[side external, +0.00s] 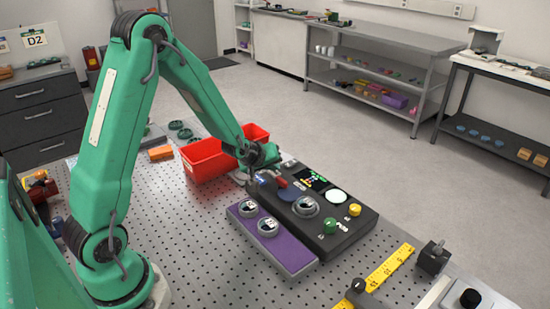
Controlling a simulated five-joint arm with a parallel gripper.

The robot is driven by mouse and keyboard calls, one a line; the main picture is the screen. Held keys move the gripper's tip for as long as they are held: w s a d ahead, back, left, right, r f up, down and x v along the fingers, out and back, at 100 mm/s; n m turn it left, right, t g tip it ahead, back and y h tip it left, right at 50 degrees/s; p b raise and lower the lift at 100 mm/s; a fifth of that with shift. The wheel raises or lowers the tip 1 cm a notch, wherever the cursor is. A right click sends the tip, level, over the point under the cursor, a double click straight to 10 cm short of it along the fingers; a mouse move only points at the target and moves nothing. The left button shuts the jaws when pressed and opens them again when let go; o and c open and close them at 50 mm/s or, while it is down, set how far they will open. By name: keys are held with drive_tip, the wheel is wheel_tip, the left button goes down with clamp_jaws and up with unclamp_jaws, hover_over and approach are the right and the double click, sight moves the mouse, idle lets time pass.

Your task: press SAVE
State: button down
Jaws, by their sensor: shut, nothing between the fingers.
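A black instrument box (345,238) stands on the perforated bench plate. Its top carries a small lit screen (311,179), a white round disc (337,196), a yellow button (354,209), a green button (329,226) and a red part (281,181). The labels are too small to read, so I cannot tell which control is SAVE. My gripper (251,184) is shut and empty, at the far left end of the box. My wrist hides part of that end, and I cannot tell whether the fingertips touch anything.
A purple plate (290,255) with two round grey-rimmed pieces lies along the box's front left side. A red bin (204,160) stands behind my gripper. A yellow ruler (388,267) and a black block (433,258) are at the right. The perforated bench plate (190,235) is clear at front left.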

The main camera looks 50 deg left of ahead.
sight(272, 177)
idle(0.7)
drive_tip(key=shift+r, duration=0.8)
drive_tip(key=shift+r, duration=2.45)
